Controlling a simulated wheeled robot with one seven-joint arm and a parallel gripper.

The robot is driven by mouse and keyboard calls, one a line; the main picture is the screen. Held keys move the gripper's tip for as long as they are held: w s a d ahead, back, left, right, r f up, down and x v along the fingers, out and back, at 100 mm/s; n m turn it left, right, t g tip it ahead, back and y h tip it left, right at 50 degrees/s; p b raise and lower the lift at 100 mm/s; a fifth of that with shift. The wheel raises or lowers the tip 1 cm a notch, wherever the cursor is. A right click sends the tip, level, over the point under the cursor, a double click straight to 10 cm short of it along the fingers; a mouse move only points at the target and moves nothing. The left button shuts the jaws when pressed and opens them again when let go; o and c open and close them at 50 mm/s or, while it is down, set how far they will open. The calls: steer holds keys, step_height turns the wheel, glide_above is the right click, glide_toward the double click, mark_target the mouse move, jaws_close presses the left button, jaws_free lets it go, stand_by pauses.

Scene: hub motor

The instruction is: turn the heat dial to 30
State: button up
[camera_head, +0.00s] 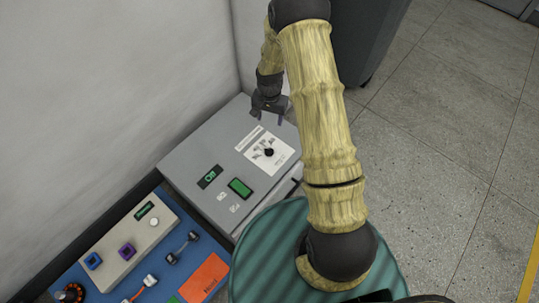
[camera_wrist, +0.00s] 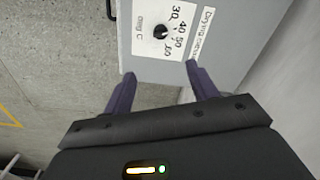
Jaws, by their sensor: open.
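The heat dial (camera_head: 269,152) is a small black knob on a white label with printed marks, on top of a grey box. In the wrist view the dial (camera_wrist: 161,32) shows at the top centre, with 30, 40, 50 and 60 printed around it and "deg C" beside it. I cannot tell exactly which number it points to. My gripper (camera_head: 268,112) is above the back part of the box, beyond the dial in the head view. In the wrist view my gripper's fingers (camera_wrist: 160,85) are spread, with nothing between them, and apart from the dial.
The grey box (camera_head: 200,160) also bears a green rocker switch (camera_head: 240,188) and a small green-lit display (camera_head: 209,177). A blue mat (camera_head: 75,277) with a beige device (camera_head: 130,240) and an orange card (camera_head: 203,278) lies at lower left. A wall stands behind; floor is open to the right.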

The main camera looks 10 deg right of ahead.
mark_target(269, 149)
steer(key=f, duration=0.3)
steer(key=shift+w+f, duration=0.2)
steer(key=shift+w, duration=0.05)
step_height(269, 149, down, 18)
steer(key=b, duration=0.5)
steer(key=shift+r+b, duration=0.25)
steer(key=shift+b, duration=0.15)
steer(key=c, duration=1)
